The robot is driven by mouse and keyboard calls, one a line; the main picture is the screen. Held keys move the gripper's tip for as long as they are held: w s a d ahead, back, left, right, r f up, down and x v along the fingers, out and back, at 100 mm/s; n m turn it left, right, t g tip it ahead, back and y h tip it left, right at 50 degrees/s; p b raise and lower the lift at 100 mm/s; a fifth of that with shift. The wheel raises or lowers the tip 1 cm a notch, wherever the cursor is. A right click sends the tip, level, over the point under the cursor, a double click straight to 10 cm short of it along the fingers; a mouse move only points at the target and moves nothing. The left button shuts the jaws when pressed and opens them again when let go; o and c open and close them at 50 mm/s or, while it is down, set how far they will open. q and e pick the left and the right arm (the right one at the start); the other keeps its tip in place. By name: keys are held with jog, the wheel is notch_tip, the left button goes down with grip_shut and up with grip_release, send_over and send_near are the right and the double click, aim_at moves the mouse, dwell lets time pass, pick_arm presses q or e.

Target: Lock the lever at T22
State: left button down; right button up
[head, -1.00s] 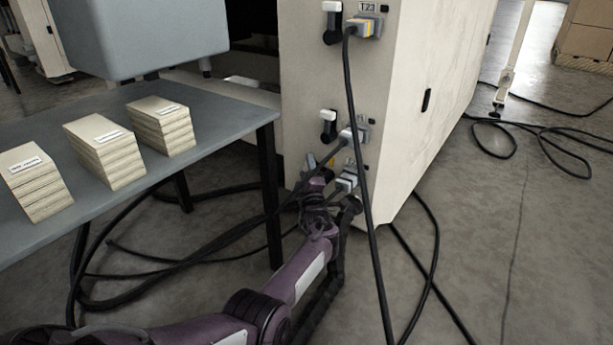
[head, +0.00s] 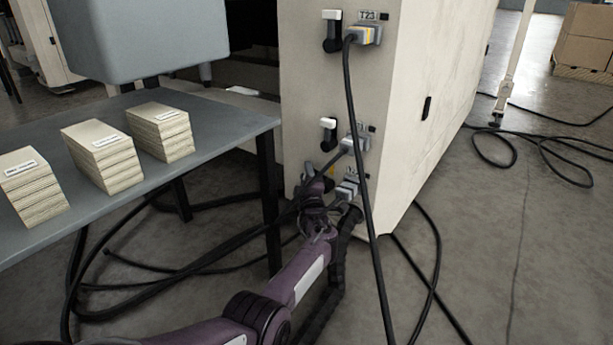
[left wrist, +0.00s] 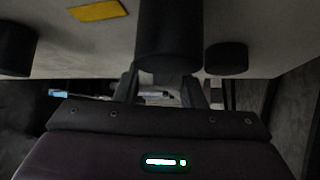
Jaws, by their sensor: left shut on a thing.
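The pale cabinet (head: 300,95) has a column of ports on its end panel. The top port is labelled T23 (head: 367,16) and has a black lever with a white end (head: 331,30). A similar middle lever (head: 327,134) stands by the middle plug (head: 356,143). My left gripper (head: 314,184) is at the lowest port, left of the lower plug (head: 347,190). In the left wrist view its fingers (left wrist: 165,90) are shut on a dark rounded lever handle (left wrist: 168,40). The lowest lever is hidden in the head view, and the lower labels are unreadable. My right gripper is out of view.
A black cable (head: 358,150) hangs from the top plug, just right of my left arm. A grey table (head: 225,115) with several paper stacks (head: 103,152) stands left. More cables lie on the floor. A yellow label (left wrist: 97,11) is on the panel.

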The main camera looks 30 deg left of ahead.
pick_arm(q)
jog(key=shift+r, duration=0.1)
jog(key=r+m+t, duration=0.1)
jog(key=m, duration=0.1)
jog(key=d+r+m+t, duration=0.1)
jog(key=m+t, duration=0.1)
jog(key=shift+d+m+t, duration=0.1)
jog(key=shift+m+t, duration=0.2)
jog(key=shift+s+d+r+m+t+h, duration=0.1)
jog(key=shift+d+r+m+t+h, duration=0.2)
jog(key=shift+m+t+h, duration=0.45)
jog(key=shift+d+r+m+t+h, duration=0.15)
jog(key=shift+d+m+t, duration=0.25)
jog(key=shift+m, duration=0.75)
jog(key=shift+t, duration=0.25)
jog(key=c, duration=0.9)
grip_release()
jog(key=shift+r, duration=0.1)
